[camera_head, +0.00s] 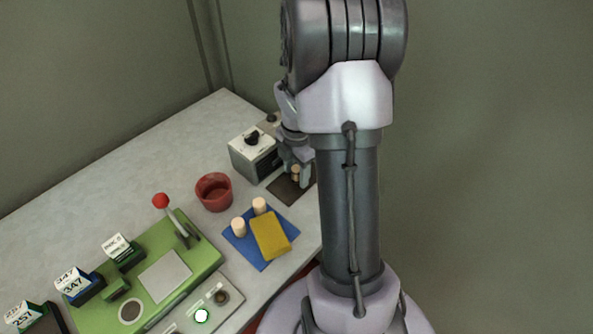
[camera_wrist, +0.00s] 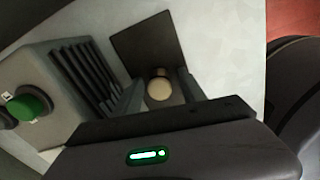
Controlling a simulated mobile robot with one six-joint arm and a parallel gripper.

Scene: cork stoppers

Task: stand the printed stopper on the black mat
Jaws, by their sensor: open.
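A tan cork stopper (camera_head: 296,171) is upright at the black mat (camera_head: 285,192), between the fingers of my gripper (camera_head: 295,176). In the wrist view, the stopper's pale round top (camera_wrist: 159,90) faces the camera, with the dark mat (camera_wrist: 146,42) behind it. The gripper's fingers (camera_wrist: 160,86) are open, one on each side of the stopper. Its print is not visible, and its base is partly hidden. Two other pale stoppers, one left (camera_head: 238,227) and one right (camera_head: 260,206), stand on a blue mat (camera_head: 264,264).
A grey box with a black knob (camera_head: 254,152) stands close left of my gripper; its slotted side (camera_wrist: 85,75) is near a finger. The table's edge is close on the right.

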